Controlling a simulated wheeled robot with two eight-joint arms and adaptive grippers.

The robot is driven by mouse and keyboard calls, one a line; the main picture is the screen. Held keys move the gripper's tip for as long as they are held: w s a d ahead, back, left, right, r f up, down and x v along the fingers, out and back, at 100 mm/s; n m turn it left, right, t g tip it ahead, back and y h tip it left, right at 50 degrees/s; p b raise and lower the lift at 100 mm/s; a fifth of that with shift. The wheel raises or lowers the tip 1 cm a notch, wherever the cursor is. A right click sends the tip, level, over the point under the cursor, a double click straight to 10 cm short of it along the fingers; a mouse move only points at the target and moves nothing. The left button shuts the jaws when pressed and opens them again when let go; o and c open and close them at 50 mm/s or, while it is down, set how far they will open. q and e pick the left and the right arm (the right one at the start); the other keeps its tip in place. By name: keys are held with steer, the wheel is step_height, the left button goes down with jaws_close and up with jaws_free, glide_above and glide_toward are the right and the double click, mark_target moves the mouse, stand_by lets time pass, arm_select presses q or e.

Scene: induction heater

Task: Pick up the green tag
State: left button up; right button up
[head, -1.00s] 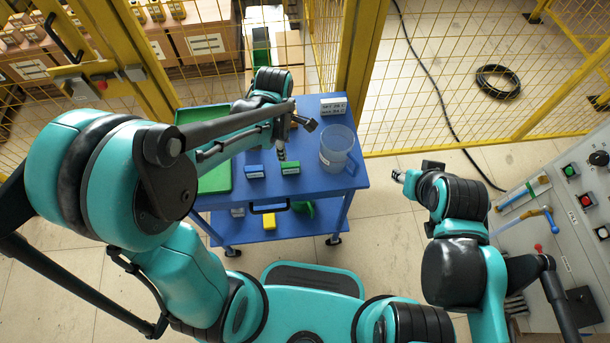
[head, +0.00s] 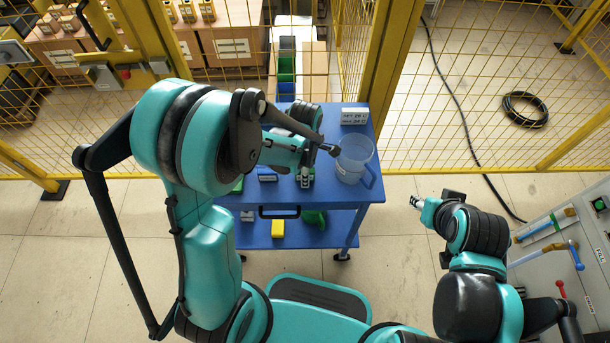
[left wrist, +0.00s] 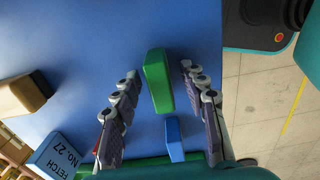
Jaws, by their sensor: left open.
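The green tag (left wrist: 158,80) is a small green block lying on the blue cart top in the left wrist view. My left gripper (left wrist: 159,70) is open, with one finger on each side of the tag and a gap visible on both sides. In the head view my left gripper (head: 305,180) is over the front part of the cart top and largely hides the green tag. My right gripper (head: 415,202) is off to the right of the cart, away from the tag; its fingers are too small to read.
A blue tag (left wrist: 174,138) lies close to the green one. A clear jug (head: 354,160) stands on the cart's right side, with white signs (head: 354,116) behind it. A yellow block (head: 278,229) is on the lower shelf. Yellow fencing (head: 480,110) stands behind.

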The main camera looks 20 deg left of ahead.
arm_select(q)
steer(key=shift+c, duration=0.4)
jaws_close()
steer(key=shift+r, duration=0.1)
